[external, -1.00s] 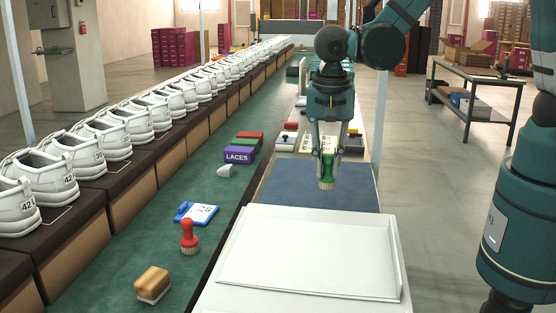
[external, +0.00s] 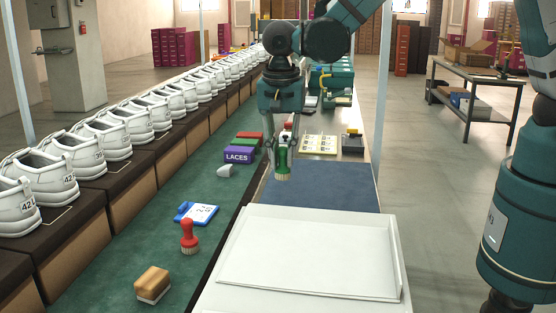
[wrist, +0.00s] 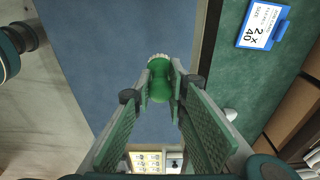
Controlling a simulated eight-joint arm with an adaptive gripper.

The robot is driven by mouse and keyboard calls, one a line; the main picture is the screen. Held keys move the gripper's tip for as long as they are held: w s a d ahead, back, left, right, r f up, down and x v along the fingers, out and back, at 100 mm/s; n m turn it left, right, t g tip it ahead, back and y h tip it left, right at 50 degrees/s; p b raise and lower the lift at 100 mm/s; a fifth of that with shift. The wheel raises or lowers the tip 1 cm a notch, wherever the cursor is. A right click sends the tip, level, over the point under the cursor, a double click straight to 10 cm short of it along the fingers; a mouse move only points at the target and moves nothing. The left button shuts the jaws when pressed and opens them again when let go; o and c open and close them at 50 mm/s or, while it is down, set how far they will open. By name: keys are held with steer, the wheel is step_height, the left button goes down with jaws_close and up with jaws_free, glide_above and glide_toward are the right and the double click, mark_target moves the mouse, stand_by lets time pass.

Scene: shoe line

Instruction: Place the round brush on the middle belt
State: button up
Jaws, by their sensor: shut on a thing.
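The round brush (external: 283,164) has a green body and pale bristles pointing down. My gripper (external: 282,153) is shut on it and holds it upright in the air, over the left part of the blue mat near the belt's edge. In the wrist view the brush (wrist: 160,82) sits between the fingertips, with the blue mat behind it. The green middle belt (external: 170,235) runs to the left of the mat. In the wrist view the belt (wrist: 265,75) is on the right.
White shoes (external: 92,137) line the left. A white tray (external: 310,283) stands in front. Bare belt lies between items.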

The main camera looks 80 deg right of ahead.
steer(key=w+d, duration=0.5)
steer(key=w, duration=0.7)
steer(key=w+d+m, duration=0.1)
steer(key=w+d, duration=0.5)
steer(key=w, duration=0.7)
steer(key=shift+w+d+f, duration=0.15)
steer(key=shift+d+f, duration=0.05)
steer(key=shift+f, duration=0.15)
step_height(320, 180, down, 6)
steer(key=shift+f, duration=0.15)
steer(key=shift+b, duration=0.3)
steer(key=shift+f, duration=1.85)
steer(key=shift+f+b, duration=0.15)
steer(key=shift+b, duration=0.15)
